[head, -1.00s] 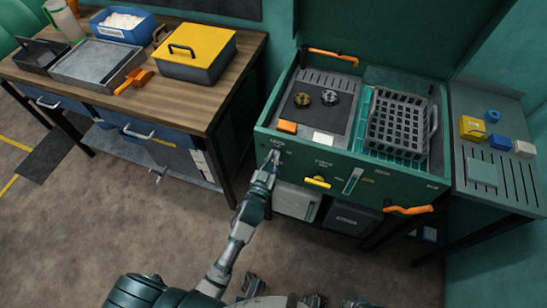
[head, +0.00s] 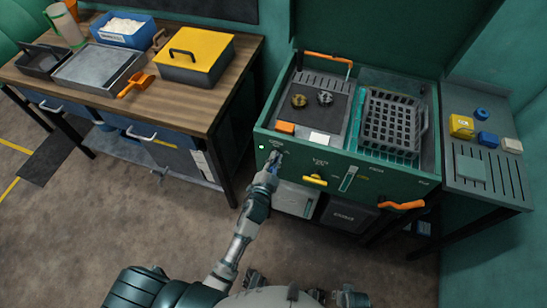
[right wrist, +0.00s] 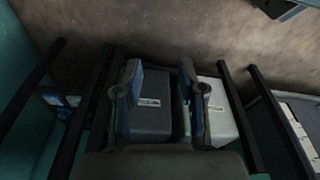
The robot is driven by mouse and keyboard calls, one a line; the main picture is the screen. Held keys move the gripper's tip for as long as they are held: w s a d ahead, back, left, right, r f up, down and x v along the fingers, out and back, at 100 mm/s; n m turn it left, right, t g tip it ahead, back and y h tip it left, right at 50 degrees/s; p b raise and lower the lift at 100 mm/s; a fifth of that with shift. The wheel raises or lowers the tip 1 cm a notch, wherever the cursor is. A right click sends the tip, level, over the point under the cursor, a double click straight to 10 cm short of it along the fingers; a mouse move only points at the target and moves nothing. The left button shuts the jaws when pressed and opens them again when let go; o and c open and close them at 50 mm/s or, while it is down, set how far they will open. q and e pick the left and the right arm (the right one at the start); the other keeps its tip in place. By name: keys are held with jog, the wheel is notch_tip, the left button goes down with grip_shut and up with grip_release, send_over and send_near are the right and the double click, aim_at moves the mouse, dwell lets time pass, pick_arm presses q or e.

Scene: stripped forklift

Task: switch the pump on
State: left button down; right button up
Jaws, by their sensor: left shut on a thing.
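The green station has a front panel (head: 405,179) with several controls and small labels that I cannot read clearly. My left gripper (head: 275,159) is at the left end of this panel, just below a label. It is shut on a small control there, which its fingers mostly hide. I cannot tell the control's position. A small bright dot (head: 261,147) shows on the panel just left of the gripper. My right gripper (right wrist: 160,82) shows in the right wrist view with its two fingers apart and nothing between them, above grey boxes.
The panel also has a yellow handle (head: 315,181), an upright slider (head: 348,178) and an orange handle (head: 403,205). A black basket (head: 392,125) sits on top. Below stand a light box (head: 296,199) and a dark box (head: 343,215). A wooden bench (head: 190,101) stands left.

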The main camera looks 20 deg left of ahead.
pick_arm(q)
jog(key=m, duration=0.3)
jog(key=shift+d+f, duration=0.2)
jog(key=shift+d, duration=0.05)
jog(key=shift+f+m, duration=0.2)
jog(key=shift+m, duration=1.1)
pick_arm(e)
jog(key=shift+s+f, duration=0.2)
jog(key=shift+f, duration=0.7)
pick_arm(q)
jog(key=shift+s+d+f, duration=0.1)
pick_arm(e)
jog(key=shift+s+f, duration=0.1)
pick_arm(q)
jog(key=c, duration=1.2)
grip_release()
jog(key=shift+c, duration=0.2)
jog(key=s, duration=1.2)
jog(key=shift+w, duration=0.1)
